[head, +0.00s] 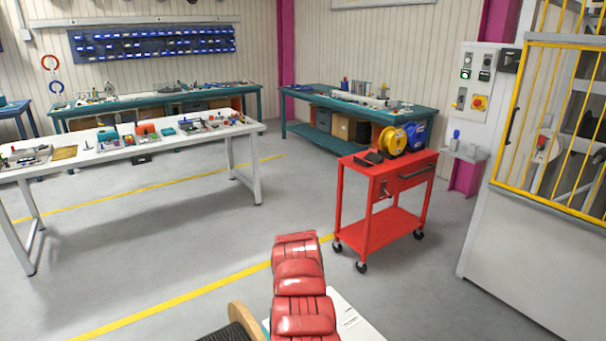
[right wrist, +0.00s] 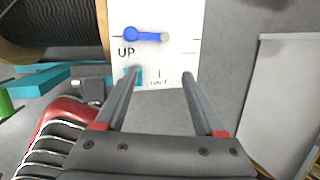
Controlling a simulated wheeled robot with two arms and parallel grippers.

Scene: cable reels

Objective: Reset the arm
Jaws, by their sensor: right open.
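My right gripper (right wrist: 160,76) shows in the right wrist view, its two fingers apart with nothing between them. Beyond the fingertips is a white panel (right wrist: 183,60) marked "UP", with a blue lever (right wrist: 142,35) lying across it. The lever is clear of the fingers. In the head view my red arm (head: 300,290) reaches up from the bottom edge and hides its gripper. Part of the white panel (head: 352,322) shows to the right of the arm. My left gripper is in neither view.
A wooden-edged reel of black cable (head: 243,325) stands left of my arm, close by in the right wrist view (right wrist: 50,28). A red cart (head: 385,235) carries yellow (head: 392,141) and blue (head: 414,136) reels. A white table (head: 120,148) stands left. Open floor lies between.

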